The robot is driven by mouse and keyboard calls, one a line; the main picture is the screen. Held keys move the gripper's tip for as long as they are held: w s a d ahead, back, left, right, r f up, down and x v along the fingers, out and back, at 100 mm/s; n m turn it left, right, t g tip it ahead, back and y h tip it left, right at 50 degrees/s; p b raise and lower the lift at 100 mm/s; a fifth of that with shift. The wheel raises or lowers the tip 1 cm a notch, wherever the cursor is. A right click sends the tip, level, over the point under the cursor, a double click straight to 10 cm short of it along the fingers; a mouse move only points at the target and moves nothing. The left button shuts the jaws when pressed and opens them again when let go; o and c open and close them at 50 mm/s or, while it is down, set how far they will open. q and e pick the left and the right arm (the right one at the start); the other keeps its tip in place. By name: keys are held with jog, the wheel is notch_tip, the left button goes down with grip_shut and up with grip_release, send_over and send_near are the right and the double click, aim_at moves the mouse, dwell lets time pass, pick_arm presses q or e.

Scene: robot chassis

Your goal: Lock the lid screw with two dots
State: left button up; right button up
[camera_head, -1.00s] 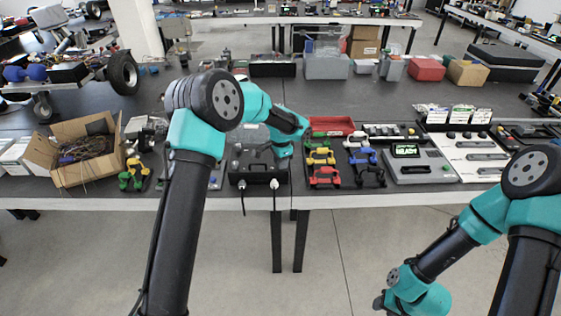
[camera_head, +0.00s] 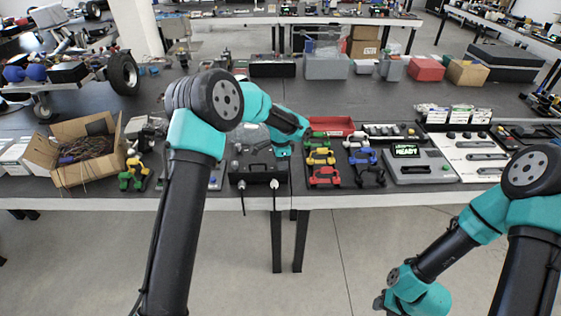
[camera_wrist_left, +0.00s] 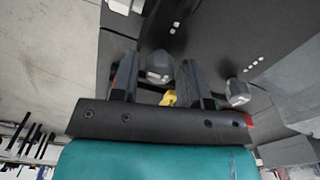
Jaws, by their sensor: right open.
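A black box (camera_head: 258,172) stands at the table's front edge in the head view, and the end of my left arm is over it. In the left wrist view its dark lid (camera_wrist_left: 215,35) carries a grey screw head (camera_wrist_left: 160,67) beside two white dots.
Red, yellow and blue parts (camera_head: 324,165) and a grey panel with a lit display (camera_head: 406,150) are right of the box. A red bin (camera_head: 331,126) is behind the parts. An open cardboard box (camera_head: 85,155) is at the left. A pale panel (camera_head: 481,155) is at the right.

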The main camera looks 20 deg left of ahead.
pick_arm(q)
jog(key=shift+o, duration=0.9)
jog(key=shift+r, duration=0.1)
notch_tip(320, 180, up, 17)
jog(key=shift+r, duration=0.1)
